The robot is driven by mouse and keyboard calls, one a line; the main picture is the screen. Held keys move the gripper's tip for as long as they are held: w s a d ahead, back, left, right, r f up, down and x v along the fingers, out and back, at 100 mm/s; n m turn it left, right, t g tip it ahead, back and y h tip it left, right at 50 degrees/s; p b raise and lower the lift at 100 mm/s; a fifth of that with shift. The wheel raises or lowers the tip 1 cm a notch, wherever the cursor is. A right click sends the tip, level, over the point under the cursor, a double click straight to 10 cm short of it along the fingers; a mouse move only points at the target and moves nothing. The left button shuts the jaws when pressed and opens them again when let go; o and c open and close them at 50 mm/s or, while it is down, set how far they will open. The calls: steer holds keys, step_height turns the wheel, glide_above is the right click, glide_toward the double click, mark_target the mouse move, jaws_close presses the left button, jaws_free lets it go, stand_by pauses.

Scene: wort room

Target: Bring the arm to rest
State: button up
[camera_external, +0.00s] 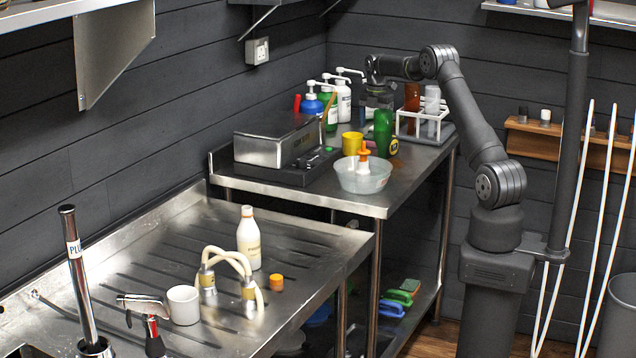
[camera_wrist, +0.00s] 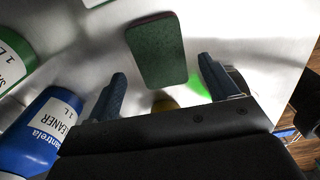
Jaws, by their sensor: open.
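My gripper (camera_external: 376,98) is over the back of the steel table, in front of the pump bottles, with my arm reaching left from its stand. In the wrist view my gripper (camera_wrist: 162,75) shows two dark blue fingers spread apart, with nothing held between them. A green sponge with a reddish edge (camera_wrist: 158,52) is beyond the fingertips, over the pale steel surface. I cannot tell its distance from the fingers.
A blue cleaner bottle (camera_wrist: 40,130) and a green bottle (camera_wrist: 12,60) are close on the left. Near the gripper are a green bottle (camera_external: 383,130), a white rack (camera_external: 425,118) and a yellow cup (camera_external: 352,143). A clear bowl (camera_external: 363,182) stands towards the front.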

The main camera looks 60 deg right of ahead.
step_height(320, 180, up, 9)
step_height(320, 180, down, 12)
steer(key=shift+r, duration=0.15)
step_height(320, 180, up, 20)
steer(key=w+a+r, duration=0.1)
steer(key=w+a, duration=0.2)
steer(key=a, duration=1.5)
steer(key=w+a+r, duration=0.2)
steer(key=w+a, duration=0.1)
steer(key=a, duration=1.5)
